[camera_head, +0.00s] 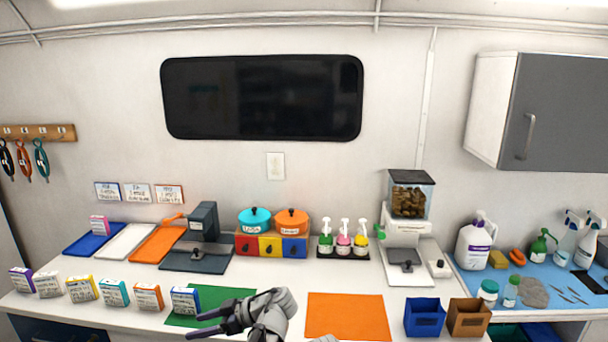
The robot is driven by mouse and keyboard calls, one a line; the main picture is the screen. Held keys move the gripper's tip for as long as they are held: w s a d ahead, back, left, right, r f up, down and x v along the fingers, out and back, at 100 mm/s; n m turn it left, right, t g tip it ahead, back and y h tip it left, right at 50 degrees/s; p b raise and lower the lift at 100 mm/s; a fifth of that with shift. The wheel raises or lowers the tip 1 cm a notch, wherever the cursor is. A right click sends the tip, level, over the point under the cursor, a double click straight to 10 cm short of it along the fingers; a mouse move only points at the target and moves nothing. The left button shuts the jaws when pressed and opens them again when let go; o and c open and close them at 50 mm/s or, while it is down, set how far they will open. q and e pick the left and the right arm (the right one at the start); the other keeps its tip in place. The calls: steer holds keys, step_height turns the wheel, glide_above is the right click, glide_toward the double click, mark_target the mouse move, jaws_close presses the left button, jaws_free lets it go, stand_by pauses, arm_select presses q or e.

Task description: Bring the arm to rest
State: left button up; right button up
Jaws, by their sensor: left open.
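My left gripper (206,324) shows at the bottom of the head view, low over the front of the white counter. Its jaws are apart, point left, and hold nothing. It is in front of the green mat (236,294) and covers part of it. A blue-and-white box (185,301) stands on the mat's left part, just behind the fingers and apart from them as far as I can tell. A small grey piece at the bottom edge, right of the left gripper, is too cut off to identify. My right gripper is not in view.
Several small boxes (115,293) stand in a row on the left. An orange mat (346,316) lies right of the gripper. A blue bin (424,318) and a brown bin (469,317) stand further right. Pump bottles (343,241) and a treat dispenser (409,207) stand behind. The counter's middle is clear.

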arm_select(q)
steer(key=s+d+f+m+h, duration=0.6)
steer(key=s+d+m, duration=0.1)
steer(key=d+m, duration=0.2)
steer(key=s+d+f+m+g+h, duration=0.1)
steer(key=s+d+f+m+h, duration=0.4)
steer(key=d+m, duration=0.5)
step_height(320, 180, down, 2)
steer(key=s+m, duration=0.1)
steer(key=s, duration=0.1)
steer(key=shift+s+h, duration=0.4)
